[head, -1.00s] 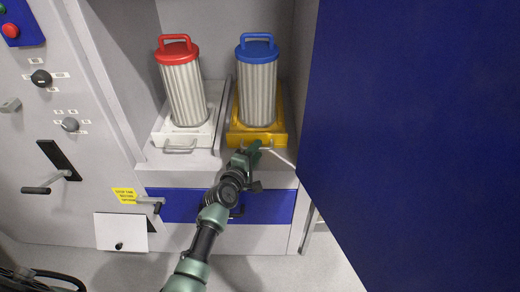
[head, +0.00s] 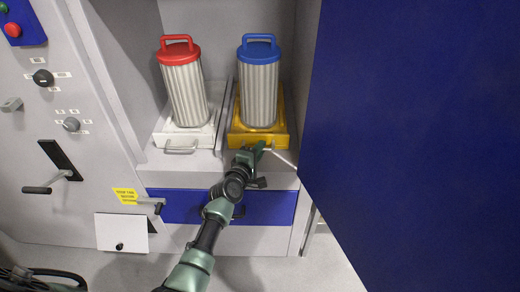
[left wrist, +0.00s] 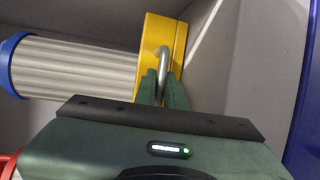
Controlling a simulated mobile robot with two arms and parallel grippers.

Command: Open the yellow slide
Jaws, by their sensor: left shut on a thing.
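The yellow slide (head: 284,131) sits in the cabinet recess and carries a ribbed cylinder with a blue cap and handle (head: 258,85). My left gripper (head: 256,150) is at the slide's front edge. It is shut on the slide's metal handle, which shows as a grey bar (left wrist: 163,62) between the fingers (left wrist: 162,88) in the left wrist view. The yellow slide also shows there (left wrist: 155,38). In the head view the gripper hides most of the handle. My right gripper is not in view.
A white slide (head: 160,137) with a red-capped cylinder (head: 184,85) stands to the left. A large blue door (head: 420,140) fills the right side. Below is a blue drawer front (head: 270,207). A panel with knobs and a lever (head: 60,160) is at the left.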

